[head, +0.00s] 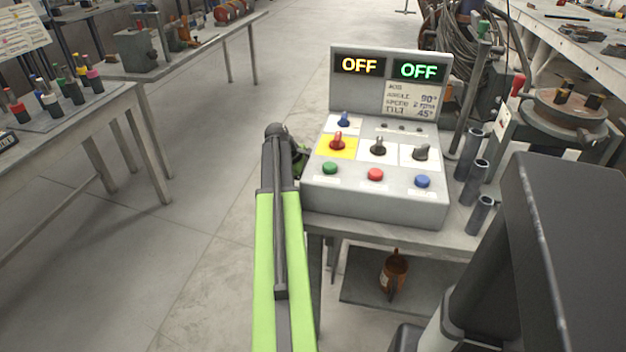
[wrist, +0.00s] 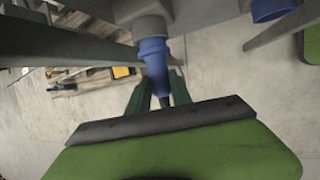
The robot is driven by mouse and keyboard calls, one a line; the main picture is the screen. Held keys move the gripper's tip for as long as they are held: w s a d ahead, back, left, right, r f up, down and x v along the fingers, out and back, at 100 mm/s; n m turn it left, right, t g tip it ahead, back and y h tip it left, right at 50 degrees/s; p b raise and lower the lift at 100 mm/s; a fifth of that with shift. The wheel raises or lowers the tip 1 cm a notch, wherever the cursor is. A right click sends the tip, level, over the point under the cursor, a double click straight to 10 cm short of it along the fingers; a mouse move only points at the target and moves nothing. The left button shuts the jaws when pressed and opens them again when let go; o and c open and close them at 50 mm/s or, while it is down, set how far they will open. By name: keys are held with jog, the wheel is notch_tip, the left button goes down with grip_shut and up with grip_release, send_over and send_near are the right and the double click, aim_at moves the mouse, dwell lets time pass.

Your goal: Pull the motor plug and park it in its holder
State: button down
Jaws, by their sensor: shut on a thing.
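In the wrist view the blue motor plug (wrist: 154,62) stands upright in the picture, its top against a round grey socket (wrist: 150,28) on a grey housing. Whether it is fully seated cannot be told. My gripper (wrist: 160,84) has its two green fingers on either side of the plug's lower part, shut on it. A blue round part (wrist: 272,9) shows at the upper right edge; I cannot tell if it is the holder. In the head view the plug and my fingers are hidden beside the grey control box (head: 375,205).
The control box stands on a grey table with switches, buttons and two OFF displays (head: 389,68). Grey tubes (head: 471,182) stand along its right side. A workbench (head: 100,110) is at left; open floor (head: 215,215) lies between.

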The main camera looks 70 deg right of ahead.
jog(key=shift+w+a, duration=0.1)
jog(key=shift+w, duration=0.75)
jog(key=shift+s, duration=1.35)
dwell(0.5)
jog(key=c, duration=1.1)
grip_release()
jog(key=shift+r, duration=0.1)
jog(key=shift+p+v, duration=7.65)
jog(key=shift+v, duration=1)
jog(key=shift+w, duration=0.2)
